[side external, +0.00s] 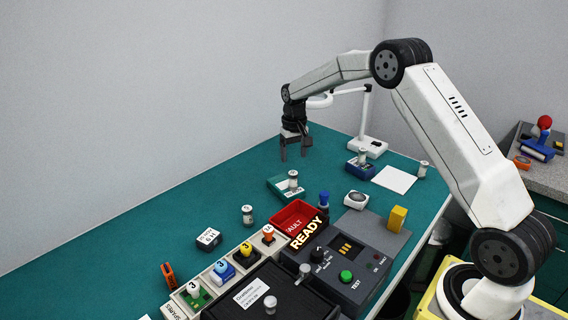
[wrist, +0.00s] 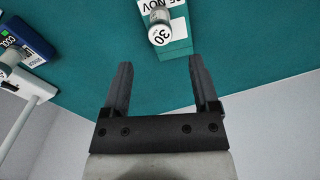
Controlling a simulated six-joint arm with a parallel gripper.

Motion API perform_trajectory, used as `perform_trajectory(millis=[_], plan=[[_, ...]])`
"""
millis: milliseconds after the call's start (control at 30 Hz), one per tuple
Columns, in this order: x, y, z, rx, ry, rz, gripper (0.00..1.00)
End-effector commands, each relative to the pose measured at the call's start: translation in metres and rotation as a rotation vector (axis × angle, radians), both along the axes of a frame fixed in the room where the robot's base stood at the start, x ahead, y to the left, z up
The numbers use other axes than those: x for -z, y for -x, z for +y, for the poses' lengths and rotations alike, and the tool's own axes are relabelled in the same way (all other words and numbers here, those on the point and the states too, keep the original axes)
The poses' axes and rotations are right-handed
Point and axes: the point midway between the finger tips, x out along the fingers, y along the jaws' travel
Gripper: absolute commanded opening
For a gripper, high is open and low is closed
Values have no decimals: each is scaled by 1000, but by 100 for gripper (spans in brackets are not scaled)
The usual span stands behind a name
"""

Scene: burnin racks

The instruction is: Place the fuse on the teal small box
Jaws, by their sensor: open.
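The teal small box (side external: 276,183) with a white label lies on the teal bench top; it also shows at the top of the wrist view (wrist: 176,50). A whitish cylindrical fuse (side external: 293,182) stands on this box, and its top reads 30 in the wrist view (wrist: 160,36). My gripper (side external: 296,155) is open and empty, apart from the fuse and beyond the box. In the wrist view its fingers (wrist: 160,63) point toward the box.
The blue box (side external: 358,172) and a white sheet (side external: 394,180) lie further right. A red tray (side external: 290,213), tester (side external: 345,262) and rack (side external: 225,276) fill the near side. The bench left of the teal box is clear.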

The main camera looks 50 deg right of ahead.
Motion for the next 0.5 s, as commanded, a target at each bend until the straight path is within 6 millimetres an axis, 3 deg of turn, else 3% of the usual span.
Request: perform_trajectory(millis=[200, 500], plan=[[-18, 0, 0, 0, 0, 1, 77], [-22, 0, 0, 0, 0, 1, 77]])
